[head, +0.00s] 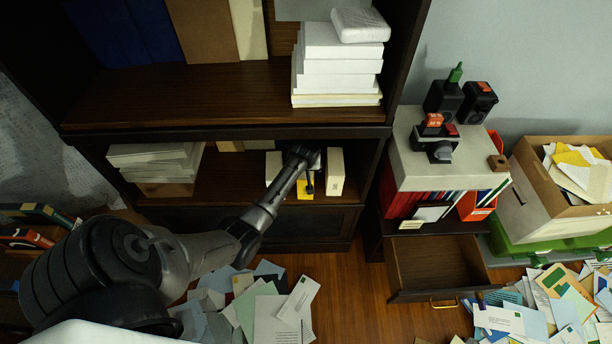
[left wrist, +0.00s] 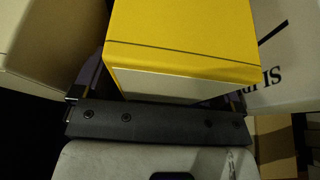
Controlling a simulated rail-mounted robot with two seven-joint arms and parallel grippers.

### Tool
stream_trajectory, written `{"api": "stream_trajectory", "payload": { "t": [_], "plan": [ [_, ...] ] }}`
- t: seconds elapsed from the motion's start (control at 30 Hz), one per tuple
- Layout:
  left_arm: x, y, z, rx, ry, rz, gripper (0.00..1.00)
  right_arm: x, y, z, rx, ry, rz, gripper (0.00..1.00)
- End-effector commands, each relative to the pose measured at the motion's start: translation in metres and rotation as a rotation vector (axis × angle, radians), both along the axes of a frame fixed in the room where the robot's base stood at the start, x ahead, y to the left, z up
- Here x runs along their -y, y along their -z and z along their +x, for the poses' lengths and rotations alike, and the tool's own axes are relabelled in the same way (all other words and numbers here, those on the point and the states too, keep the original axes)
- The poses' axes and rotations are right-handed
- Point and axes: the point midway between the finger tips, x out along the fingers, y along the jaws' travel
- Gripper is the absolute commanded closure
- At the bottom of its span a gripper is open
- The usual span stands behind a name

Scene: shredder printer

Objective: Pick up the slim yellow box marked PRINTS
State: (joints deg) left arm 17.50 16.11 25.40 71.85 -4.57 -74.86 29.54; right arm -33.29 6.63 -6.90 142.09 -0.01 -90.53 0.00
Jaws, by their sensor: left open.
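The slim yellow box (head: 304,190) stands on the lower shelf of the dark bookcase, partly hidden behind my left gripper. In the left wrist view its yellow face and a pale label panel (left wrist: 185,85) fill the middle; the word PRINTS cannot be read. My left gripper (head: 310,186) reaches into the shelf right at the box. It is open, with the near end of the box between its fingers (left wrist: 168,92). I cannot tell whether either finger touches it. My right gripper is not in view.
A cream box (head: 273,165) stands close on the left and a white, lettered box (head: 335,172) close on the right. Paper stacks (head: 155,160) lie farther left on this shelf. A drawer (head: 437,264) hangs open at right. Loose papers (head: 260,305) cover the floor.

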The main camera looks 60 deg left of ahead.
Motion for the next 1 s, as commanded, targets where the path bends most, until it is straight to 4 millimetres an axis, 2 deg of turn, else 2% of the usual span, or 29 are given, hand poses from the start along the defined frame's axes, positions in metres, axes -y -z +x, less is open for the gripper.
{"api": "stream_trajectory", "payload": {
  "t": [0.83,1.0],
  "plan": [
    [0.0005,0.0053,-0.0001,0.0,0.0,0.0,0.08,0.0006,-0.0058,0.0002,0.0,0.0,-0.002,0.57],
    [0.0005,0.0053,-0.0001,-0.001,0.0,-0.001,0.25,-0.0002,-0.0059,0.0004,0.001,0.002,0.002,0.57]
  ]
}}
